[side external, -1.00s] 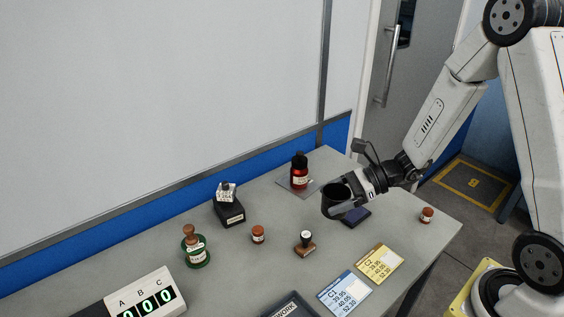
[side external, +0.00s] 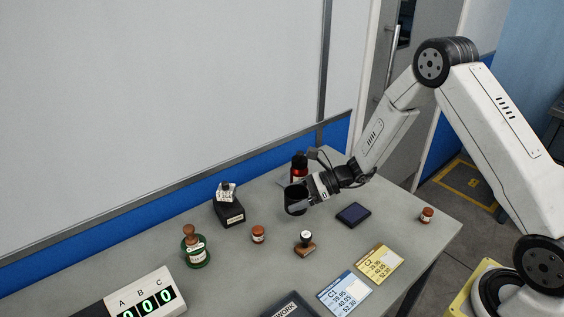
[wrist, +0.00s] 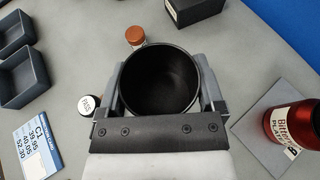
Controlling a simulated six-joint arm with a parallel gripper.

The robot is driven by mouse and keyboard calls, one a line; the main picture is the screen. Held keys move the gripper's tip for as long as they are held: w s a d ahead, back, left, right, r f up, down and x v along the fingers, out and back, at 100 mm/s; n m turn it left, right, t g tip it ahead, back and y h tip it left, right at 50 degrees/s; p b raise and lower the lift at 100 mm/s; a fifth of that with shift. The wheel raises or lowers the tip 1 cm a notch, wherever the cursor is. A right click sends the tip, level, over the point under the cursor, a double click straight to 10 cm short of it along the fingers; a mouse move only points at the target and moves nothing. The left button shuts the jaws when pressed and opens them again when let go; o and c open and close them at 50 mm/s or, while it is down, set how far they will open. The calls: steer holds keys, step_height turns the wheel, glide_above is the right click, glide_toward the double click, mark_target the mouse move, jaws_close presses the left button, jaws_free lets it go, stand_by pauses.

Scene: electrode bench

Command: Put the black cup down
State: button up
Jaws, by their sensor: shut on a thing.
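The black cup (side external: 296,199) is upright and held between the fingers of my gripper (side external: 310,194) in the side external view. It appears a little above the grey table, though I cannot tell the exact gap. In the wrist view, the cup (wrist: 160,80) shows its round open mouth and empty, dark inside. The fingers of my gripper (wrist: 165,95) are on either side of it. The underside of the cup is hidden in both views.
A red bottle (side external: 298,165) stands just behind the gripper. A brown-capped jar (side external: 258,234), a stamp (side external: 305,243) and a black block (side external: 229,213) are near the cup. A dark pad (side external: 353,213) lies to its right. Cards (side external: 344,293) lie at the front.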

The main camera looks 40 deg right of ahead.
mark_target(289, 200)
steer(key=shift+w+f, duration=0.75)
steer(key=shift+f, duration=0.1)
steer(key=shift+w+a+f, duration=0.1)
steer(key=shift+w+f, duration=0.2)
steer(key=shift+f, duration=1.55)
steer(key=shift+f, duration=0.1)
steer(key=o, duration=0.9)
steer(key=shift+o, duration=0.2)
steer(key=v, duration=1.2)
